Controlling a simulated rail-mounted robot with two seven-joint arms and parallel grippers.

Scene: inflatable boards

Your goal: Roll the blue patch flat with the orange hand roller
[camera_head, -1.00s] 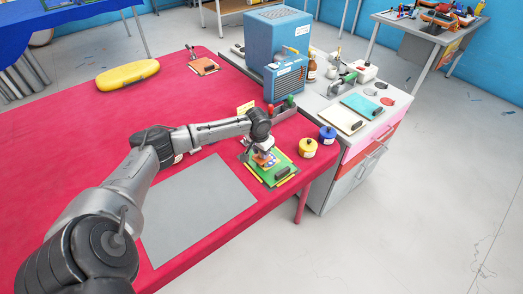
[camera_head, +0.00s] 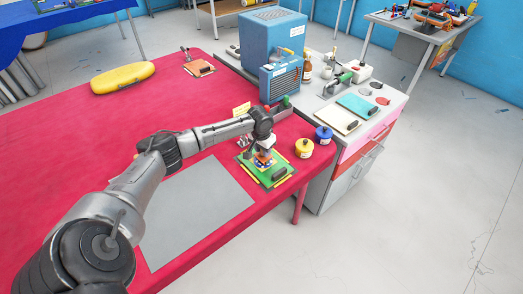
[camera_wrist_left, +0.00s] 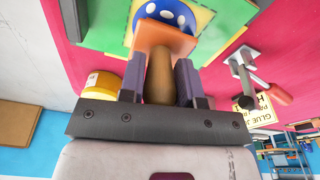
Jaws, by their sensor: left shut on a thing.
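My left gripper (camera_head: 265,147) is over the green board (camera_head: 279,167) on the red table. In the left wrist view the gripper (camera_wrist_left: 158,78) is shut on the tan handle of the orange hand roller (camera_wrist_left: 165,38). The roller's orange end is down at the blue patch (camera_wrist_left: 168,12), which has white spots and lies on a yellow area of the board. The roller hides part of the patch, and I cannot tell whether they touch. In the head view the roller (camera_head: 265,161) is small and partly covered by the gripper. My right gripper is not in view.
A black-handled block (camera_head: 279,174) lies on the board's near side. Yellow (camera_head: 304,148) and blue (camera_head: 324,135) pots stand to its right. A grey mat (camera_head: 195,210) lies at the near left. A blue machine (camera_head: 273,45) stands behind. The red table's left part is mostly clear.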

